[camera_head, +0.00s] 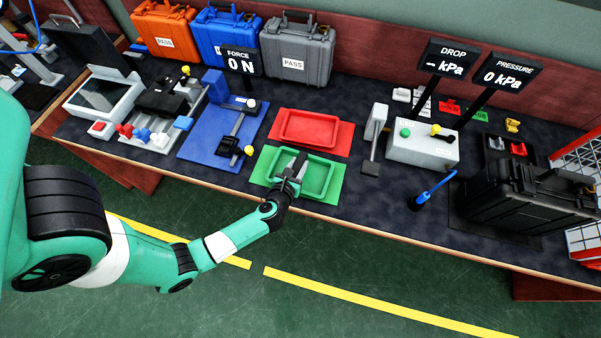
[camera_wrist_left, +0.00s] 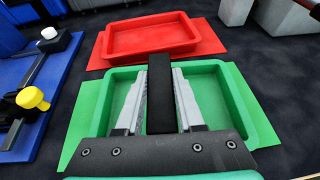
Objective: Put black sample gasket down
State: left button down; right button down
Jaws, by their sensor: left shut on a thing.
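My left gripper (camera_head: 294,167) is over the green tray (camera_head: 334,175), in the middle of the bench's front side. In the left wrist view its two grey fingers are shut on a flat black piece, the black sample gasket (camera_wrist_left: 161,95). The gasket stands between the fingers, in front of the green tray (camera_wrist_left: 232,92). I cannot tell whether its far end touches the tray floor. The visible tray floor is bare. My right gripper is in neither view.
A red tray (camera_head: 310,128) lies just behind the green one. A blue force fixture (camera_head: 222,132) stands to the left, with a lever and yellow knob. A grey pressure box (camera_head: 421,150) and a black case (camera_head: 520,200) stand to the right.

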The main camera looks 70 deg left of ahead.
pick_arm(q)
jog(key=f+b, duration=0.1)
jog(key=f, duration=0.1)
jog(key=f+b, duration=0.2)
jog(key=shift+w+f, duration=0.1)
jog(key=shift+w, duration=0.3)
jog(key=c, duration=0.5)
grip_release()
